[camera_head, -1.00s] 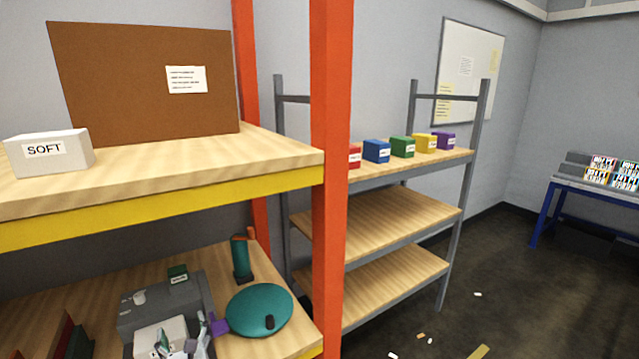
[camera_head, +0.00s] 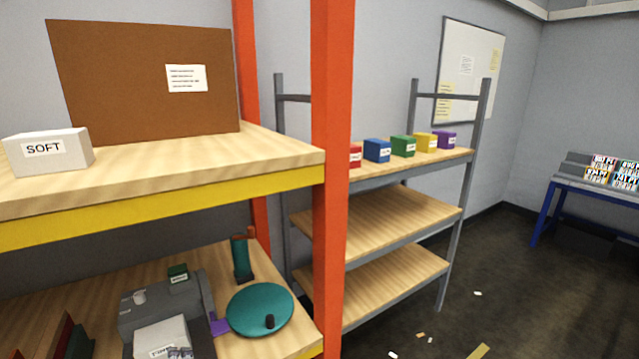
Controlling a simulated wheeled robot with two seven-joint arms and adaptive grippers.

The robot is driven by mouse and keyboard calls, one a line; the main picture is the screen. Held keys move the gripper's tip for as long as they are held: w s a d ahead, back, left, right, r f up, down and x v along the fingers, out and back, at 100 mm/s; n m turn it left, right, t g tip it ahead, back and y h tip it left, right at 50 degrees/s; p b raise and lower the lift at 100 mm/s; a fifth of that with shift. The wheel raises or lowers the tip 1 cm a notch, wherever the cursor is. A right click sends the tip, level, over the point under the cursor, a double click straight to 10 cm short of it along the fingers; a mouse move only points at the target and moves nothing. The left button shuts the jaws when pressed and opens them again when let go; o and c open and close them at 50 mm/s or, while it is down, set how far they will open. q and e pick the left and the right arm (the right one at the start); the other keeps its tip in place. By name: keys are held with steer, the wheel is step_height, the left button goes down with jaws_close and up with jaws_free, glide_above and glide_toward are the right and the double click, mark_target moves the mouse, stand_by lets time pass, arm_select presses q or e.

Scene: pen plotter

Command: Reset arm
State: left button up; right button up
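The task's machine appears to be the grey plotter-like device (camera_head: 200,312) on the lower shelf. A white box (camera_head: 165,338) with a partly cut-off label sits at its front. A teal round disc (camera_head: 259,309) with a small dark knob (camera_head: 269,321) lies to its right. A purple piece (camera_head: 219,326) sits between device and disc. A small grey shape (camera_head: 180,352) shows at the bottom edge before the white box; I cannot tell what it is. Neither of my grippers is clearly in view.
A white SOFT box (camera_head: 48,152) and a brown board (camera_head: 145,80) stand on the upper shelf. An orange post (camera_head: 331,180) rises in front. A teal cylinder (camera_head: 242,260) stands behind the disc. A grey rack (camera_head: 466,200) holds several coloured boxes. The floor at right is mostly open.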

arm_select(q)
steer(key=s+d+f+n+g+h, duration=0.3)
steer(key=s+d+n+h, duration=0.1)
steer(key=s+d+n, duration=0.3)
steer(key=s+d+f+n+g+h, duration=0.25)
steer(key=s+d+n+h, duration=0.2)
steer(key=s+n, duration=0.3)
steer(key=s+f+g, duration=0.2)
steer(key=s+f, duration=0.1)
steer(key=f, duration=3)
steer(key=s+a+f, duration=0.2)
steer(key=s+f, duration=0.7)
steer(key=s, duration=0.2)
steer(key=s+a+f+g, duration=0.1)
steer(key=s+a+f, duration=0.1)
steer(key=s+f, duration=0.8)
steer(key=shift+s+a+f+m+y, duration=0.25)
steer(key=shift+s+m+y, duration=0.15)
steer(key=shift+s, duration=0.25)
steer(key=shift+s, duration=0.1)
